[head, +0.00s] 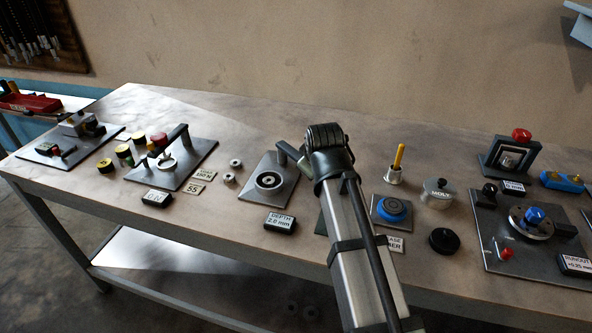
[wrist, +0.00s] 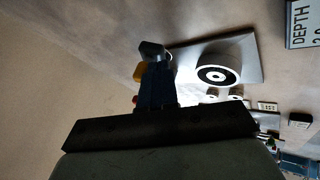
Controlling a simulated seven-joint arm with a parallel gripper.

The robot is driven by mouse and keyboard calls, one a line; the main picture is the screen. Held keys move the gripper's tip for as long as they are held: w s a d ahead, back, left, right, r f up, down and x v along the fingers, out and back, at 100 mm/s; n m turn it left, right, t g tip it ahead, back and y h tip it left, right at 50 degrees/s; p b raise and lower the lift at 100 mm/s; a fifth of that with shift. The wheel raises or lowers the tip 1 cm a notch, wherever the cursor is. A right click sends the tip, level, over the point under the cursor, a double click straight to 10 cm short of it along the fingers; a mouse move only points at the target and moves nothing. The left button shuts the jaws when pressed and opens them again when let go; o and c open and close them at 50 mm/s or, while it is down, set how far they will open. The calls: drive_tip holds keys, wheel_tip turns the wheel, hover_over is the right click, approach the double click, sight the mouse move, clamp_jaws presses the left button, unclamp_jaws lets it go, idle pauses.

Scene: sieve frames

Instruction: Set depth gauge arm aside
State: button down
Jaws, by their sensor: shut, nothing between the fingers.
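The depth station's metal plate (head: 285,198) lies left of my arm in the head view, with a dark ring with a pale centre (head: 268,181) on it. A dark bar, apparently the depth gauge arm (head: 289,152), shows at the plate's back right corner, off the ring, its right end by my wrist. In the wrist view, the ring (wrist: 217,74) is exposed and a dark grey rounded end (wrist: 152,51) shows beyond my gripper (wrist: 154,75). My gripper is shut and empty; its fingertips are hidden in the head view. Contact with the bar cannot be told.
A DEPTH 2.0 mm label block (head: 280,222) sits before the plate. Right of my arm stand a yellow-handled tool (head: 396,166), a blue round part (head: 391,207) and a lidded tin (head: 437,193). The table behind the plate is fairly clear.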

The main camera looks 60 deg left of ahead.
drive_tip(key=w+a+n+g, duration=0.2)
drive_tip(key=w+n+g, duration=0.1)
drive_tip(key=w, duration=0.6)
drive_tip(key=shift+a+n+y, duration=0.3)
drive_tip(key=shift+a+n, duration=0.1)
drive_tip(key=shift+n, duration=0.4)
drive_tip(key=shift+w, duration=0.15)
drive_tip(key=s+d+r, duration=0.1)
drive_tip(key=d+r, duration=0.7)
drive_tip(key=d, duration=0.1)
drive_tip(key=shift+s+d, duration=0.2)
drive_tip(key=shift+s, duration=0.15)
